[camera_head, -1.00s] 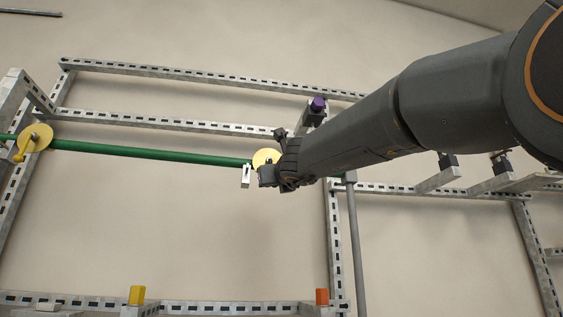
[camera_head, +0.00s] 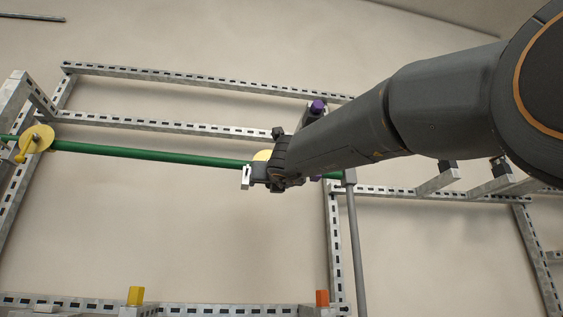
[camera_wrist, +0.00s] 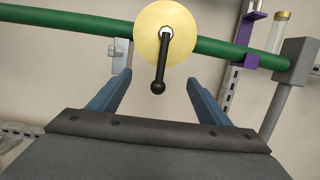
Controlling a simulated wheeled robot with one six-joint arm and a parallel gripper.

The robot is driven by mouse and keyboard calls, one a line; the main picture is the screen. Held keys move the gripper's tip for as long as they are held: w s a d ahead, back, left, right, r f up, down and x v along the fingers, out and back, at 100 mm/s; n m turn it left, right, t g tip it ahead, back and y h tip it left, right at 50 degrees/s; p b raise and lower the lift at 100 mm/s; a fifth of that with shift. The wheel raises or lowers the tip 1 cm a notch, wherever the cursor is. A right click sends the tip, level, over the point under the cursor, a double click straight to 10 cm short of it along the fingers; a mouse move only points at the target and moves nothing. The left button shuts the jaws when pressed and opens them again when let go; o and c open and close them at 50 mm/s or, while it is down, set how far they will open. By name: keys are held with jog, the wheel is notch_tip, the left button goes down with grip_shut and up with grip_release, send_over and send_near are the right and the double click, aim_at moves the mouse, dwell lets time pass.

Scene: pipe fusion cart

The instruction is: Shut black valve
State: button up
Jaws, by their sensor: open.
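The black valve is a black lever handle (camera_wrist: 162,65) with a ball end, mounted on a round yellow disc (camera_wrist: 152,28) on the green pipe (camera_wrist: 80,24). In the wrist view the handle hangs down from the disc, nearly upright. My gripper (camera_wrist: 157,85) is open, with one blue finger on each side of the handle; I cannot tell whether either touches it. In the head view my gripper (camera_head: 262,174) is in front of the pipe (camera_head: 150,154) and covers most of the yellow disc (camera_head: 262,156); the black handle is hidden there.
A second yellow disc with a yellow handle (camera_head: 36,138) sits at the pipe's left. A purple clamp (camera_wrist: 246,40) holds the pipe right of the valve. A grey vertical pipe (camera_head: 355,240) and slotted metal rails (camera_head: 200,77) surround the area. Yellow (camera_head: 136,295) and orange (camera_head: 322,297) blocks stand below.

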jog(key=shift+s+a, duration=0.1)
dwell(0.5)
jog(key=r+v, duration=0.2)
jog(key=v, duration=1.1)
jog(key=shift+s+d+r+b, duration=0.2)
jog(key=shift+s+r+b, duration=0.05)
jog(key=shift+s+b, duration=0.25)
dwell(0.4)
